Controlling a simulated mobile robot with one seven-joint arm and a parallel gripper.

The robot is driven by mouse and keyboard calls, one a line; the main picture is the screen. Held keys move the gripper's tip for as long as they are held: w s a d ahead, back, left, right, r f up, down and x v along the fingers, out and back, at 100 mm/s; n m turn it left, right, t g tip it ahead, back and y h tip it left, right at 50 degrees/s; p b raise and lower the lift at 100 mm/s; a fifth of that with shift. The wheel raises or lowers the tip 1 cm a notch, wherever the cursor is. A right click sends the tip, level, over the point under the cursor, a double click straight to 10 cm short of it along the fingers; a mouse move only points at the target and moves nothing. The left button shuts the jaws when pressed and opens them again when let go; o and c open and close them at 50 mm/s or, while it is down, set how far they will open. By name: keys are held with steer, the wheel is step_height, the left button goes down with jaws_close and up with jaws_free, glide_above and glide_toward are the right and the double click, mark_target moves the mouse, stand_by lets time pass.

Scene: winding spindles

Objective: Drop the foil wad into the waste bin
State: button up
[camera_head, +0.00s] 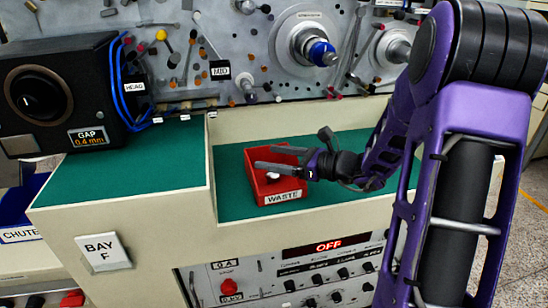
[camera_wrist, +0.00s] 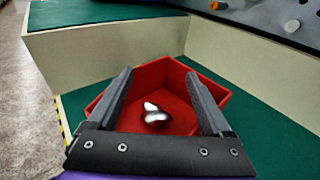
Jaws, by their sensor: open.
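The red waste bin (camera_head: 256,186), labelled WASTE, stands on the green recessed shelf. It also shows in the wrist view (camera_wrist: 222,90). The foil wad (camera_wrist: 155,113) is a small, shiny, silvery-white lump seen inside the bin's outline, between my spread fingers and clear of both. In the head view the foil wad (camera_head: 272,175) shows just below a finger; I cannot tell whether it touches the bin floor. My gripper (camera_head: 264,158) is open and empty over the bin. Its two dark fingers also show in the wrist view (camera_wrist: 159,73). The fingers hide part of the bin.
A higher green ledge (camera_head: 130,185) with a pale wall borders the shelf on the left. The black gauge box (camera_head: 60,95) with blue cables stands on it. The machine panel (camera_head: 240,30) with spindles rises behind. Green shelf is bare around the bin.

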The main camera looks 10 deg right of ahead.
steer(key=p+v, duration=0.1)
steer(key=v, duration=1.6)
steer(key=shift+d+p, duration=0.2)
steer(key=shift+p, duration=0.1)
